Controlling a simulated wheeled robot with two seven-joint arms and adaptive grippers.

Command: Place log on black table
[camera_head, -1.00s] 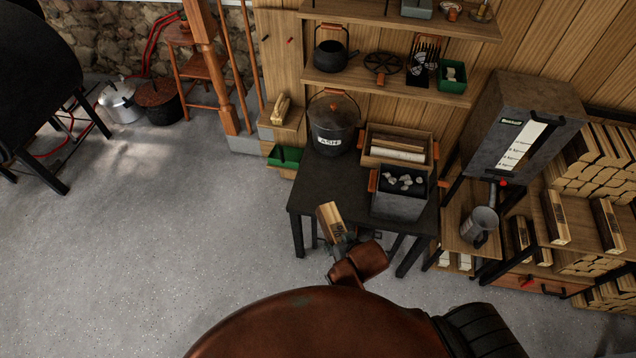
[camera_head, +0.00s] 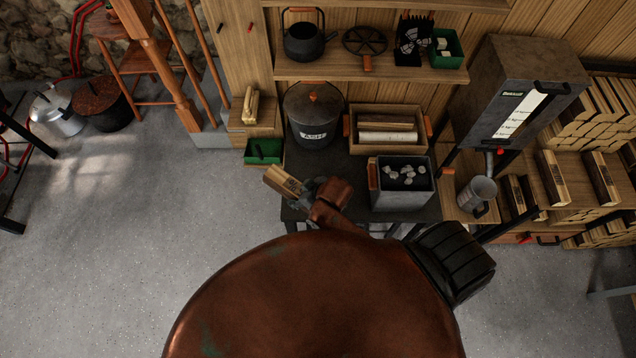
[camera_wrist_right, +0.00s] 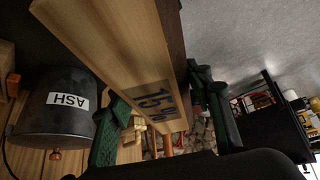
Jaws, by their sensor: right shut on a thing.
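The log (camera_head: 284,183) is a pale split piece with dark printing on its side. My right gripper (camera_head: 305,194) is shut on it and holds it over the front left part of the black table (camera_head: 325,172). In the right wrist view the log (camera_wrist_right: 125,45) sits between the green fingers of the gripper (camera_wrist_right: 160,110) and carries a "15%" label. Whether the log touches the table top cannot be told. My left gripper is not in view.
On the table stand a dark ASH bucket (camera_head: 314,115), a wooden crate (camera_head: 387,120) with pieces in it, and a grey bin (camera_head: 402,190) of pale lumps. A green tray (camera_head: 264,151) lies left of the table. The table's front left is bare.

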